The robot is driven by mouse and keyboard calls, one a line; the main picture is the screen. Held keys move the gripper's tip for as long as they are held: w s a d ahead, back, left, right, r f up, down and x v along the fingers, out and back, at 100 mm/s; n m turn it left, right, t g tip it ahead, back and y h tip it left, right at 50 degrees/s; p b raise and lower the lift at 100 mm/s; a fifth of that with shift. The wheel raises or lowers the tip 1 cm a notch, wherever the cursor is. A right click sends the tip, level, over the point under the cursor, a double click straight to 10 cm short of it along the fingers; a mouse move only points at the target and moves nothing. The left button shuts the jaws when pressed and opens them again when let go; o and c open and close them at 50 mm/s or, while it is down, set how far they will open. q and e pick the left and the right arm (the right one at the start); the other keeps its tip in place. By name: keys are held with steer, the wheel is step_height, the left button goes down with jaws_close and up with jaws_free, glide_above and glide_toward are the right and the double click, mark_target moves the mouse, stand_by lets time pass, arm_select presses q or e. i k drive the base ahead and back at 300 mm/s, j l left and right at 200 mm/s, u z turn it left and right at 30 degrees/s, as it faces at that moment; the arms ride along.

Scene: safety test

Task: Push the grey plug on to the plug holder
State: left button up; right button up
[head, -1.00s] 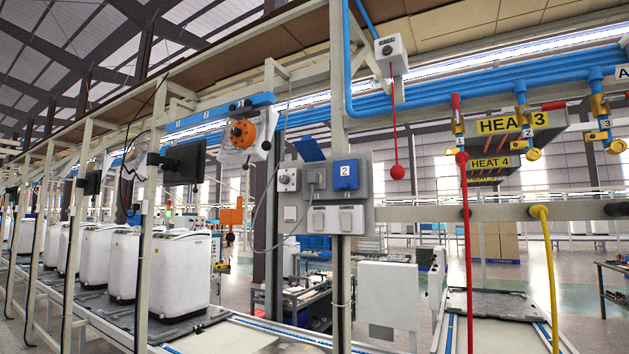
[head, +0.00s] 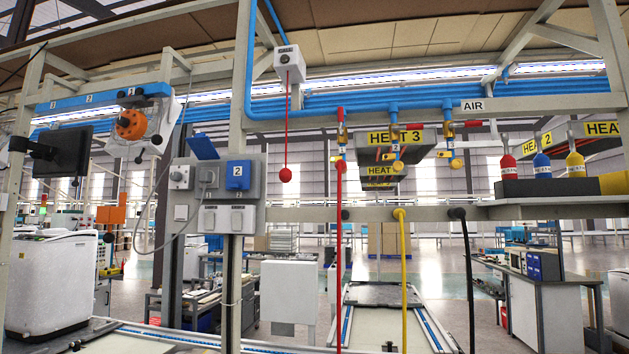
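A grey socket panel (head: 218,205) is fixed to a pale upright post left of the middle in the head view. A grey plug-like piece (head: 207,176) sits on it below a raised blue cover (head: 203,147). A thin grey cable hangs in a loop at the panel's left. I cannot tell which piece is the plug holder. Neither of my grippers shows.
A red pull cord (head: 287,130) hangs from a white box (head: 288,62). Red (head: 339,250), yellow (head: 402,270) and black (head: 467,270) hoses hang to the right. A shelf (head: 500,209) carries red, blue and yellow bottles. A white washer (head: 50,282) stands at lower left.

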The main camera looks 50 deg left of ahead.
mark_target(206, 176)
steer(key=j+z, duration=0.15)
steer(key=j, duration=1.45)
steer(key=k+j, duration=0.15)
steer(key=j, duration=1.6)
steer(key=k+j, duration=0.15)
steer(key=j, duration=1.6)
steer(key=k+j, duration=0.15)
steer(key=j, duration=0.75)
